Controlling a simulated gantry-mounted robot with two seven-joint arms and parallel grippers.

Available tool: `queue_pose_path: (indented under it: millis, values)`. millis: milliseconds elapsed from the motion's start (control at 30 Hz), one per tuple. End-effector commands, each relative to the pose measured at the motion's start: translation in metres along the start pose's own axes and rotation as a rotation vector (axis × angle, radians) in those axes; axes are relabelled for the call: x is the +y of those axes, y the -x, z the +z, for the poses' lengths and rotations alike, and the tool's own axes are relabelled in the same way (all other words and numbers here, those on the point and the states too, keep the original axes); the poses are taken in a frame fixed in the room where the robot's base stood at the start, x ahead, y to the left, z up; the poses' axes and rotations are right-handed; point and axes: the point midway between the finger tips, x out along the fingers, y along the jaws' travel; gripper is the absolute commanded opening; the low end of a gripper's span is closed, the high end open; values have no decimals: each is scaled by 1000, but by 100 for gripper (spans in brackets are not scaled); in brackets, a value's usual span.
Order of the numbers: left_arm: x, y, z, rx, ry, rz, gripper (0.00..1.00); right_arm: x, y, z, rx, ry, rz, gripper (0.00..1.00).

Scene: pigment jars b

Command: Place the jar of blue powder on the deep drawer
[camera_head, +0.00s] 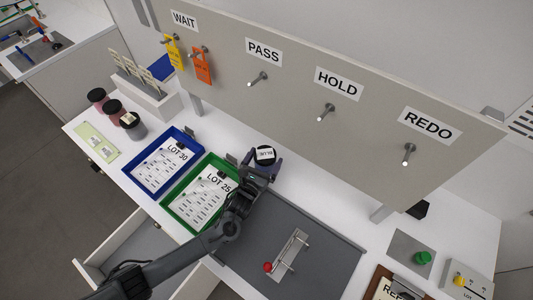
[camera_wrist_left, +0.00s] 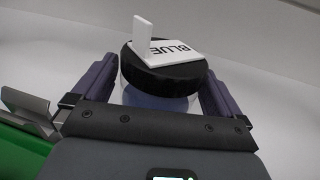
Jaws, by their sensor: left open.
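The jar of blue powder (camera_head: 265,155) stands upright on the white bench behind the green tray, its black lid labelled BLUE. In the left wrist view the jar (camera_wrist_left: 162,76) shows its lid, a white tag and a bluish clear body. My left gripper (camera_head: 264,166) is open, with one purple-grey finger on each side of the jar. Whether the fingers touch it I cannot tell. An open drawer (camera_head: 101,237) juts from the bench front at lower left. Another drawer edge (camera_head: 203,281) shows beside it, partly behind my left arm. My right gripper is out of view.
A blue tray (camera_head: 127,168) and a green tray (camera_head: 166,204) hold lot sheets. Several dark-lidded jars (camera_head: 114,106) stand at far left. A grey mat (camera_head: 335,260) carries a metal fixture (camera_head: 289,254). The peg board (camera_head: 290,75) rises behind the jar.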

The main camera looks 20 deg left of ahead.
Motion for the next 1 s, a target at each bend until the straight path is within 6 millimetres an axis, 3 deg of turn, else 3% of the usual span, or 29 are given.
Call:
queue_pose_path:
  millis: [33, 200, 500, 600, 1000]
  values:
    - [0, 9, 6, 2, -1, 0, 100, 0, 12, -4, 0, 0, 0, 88]
    - [-1, 41, 7, 3, 1, -2, 100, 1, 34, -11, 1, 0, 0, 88]
    - [0, 86, 4, 1, 0, 0, 100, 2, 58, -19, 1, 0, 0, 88]
    - [0, 94, 3, 0, 0, 0, 100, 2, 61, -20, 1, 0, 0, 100]
    - [0, 100, 1, -1, 1, 0, 100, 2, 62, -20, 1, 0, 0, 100]
